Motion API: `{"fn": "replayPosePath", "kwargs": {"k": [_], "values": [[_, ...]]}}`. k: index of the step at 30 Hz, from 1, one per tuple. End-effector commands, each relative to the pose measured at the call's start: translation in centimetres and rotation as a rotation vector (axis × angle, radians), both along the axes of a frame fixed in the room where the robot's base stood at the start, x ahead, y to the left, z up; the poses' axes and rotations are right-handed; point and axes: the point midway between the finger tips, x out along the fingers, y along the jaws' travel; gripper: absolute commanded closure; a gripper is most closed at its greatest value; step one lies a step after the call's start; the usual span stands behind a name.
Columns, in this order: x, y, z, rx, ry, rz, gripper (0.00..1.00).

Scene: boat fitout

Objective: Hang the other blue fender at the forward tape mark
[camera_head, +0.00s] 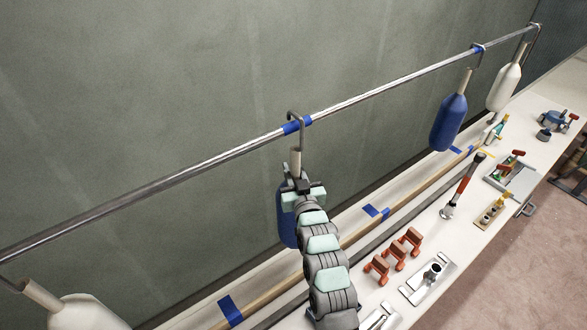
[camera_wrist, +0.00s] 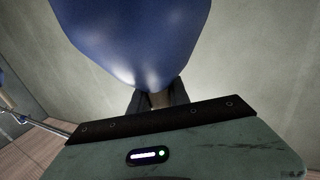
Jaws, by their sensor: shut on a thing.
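My gripper (camera_head: 302,190) is shut on the neck of a blue fender (camera_head: 285,217), just below the rail (camera_head: 200,170). The fender hangs upright, partly hidden behind my gripper and arm. Its grey hook arches over the rail at a blue tape mark (camera_head: 297,126); whether it bears on the rail I cannot tell. In the wrist view the blue body (camera_wrist: 135,40) fills the top, with its neck between my jaws (camera_wrist: 158,100). Another blue fender (camera_head: 448,122) hangs farther right, by a second blue tape mark (camera_head: 478,48).
A white fender (camera_head: 503,88) hangs at the far right end and another (camera_head: 78,312) at the near left. Blue tape pieces (camera_head: 371,210) mark the wooden strip.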

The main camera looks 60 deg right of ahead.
Motion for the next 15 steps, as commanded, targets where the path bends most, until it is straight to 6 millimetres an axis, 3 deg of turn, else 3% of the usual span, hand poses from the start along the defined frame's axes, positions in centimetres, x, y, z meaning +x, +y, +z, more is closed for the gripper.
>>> {"fn": "replayPosePath", "kwargs": {"k": [13,14,15], "values": [[0.02,-0.01,-0.17,-0.003,-0.004,0.0,1.0],[0.02,-0.01,-0.18,-0.003,-0.004,0.0,0.76],[0.02,-0.01,-0.18,-0.003,-0.003,0.0,0.73]]}}
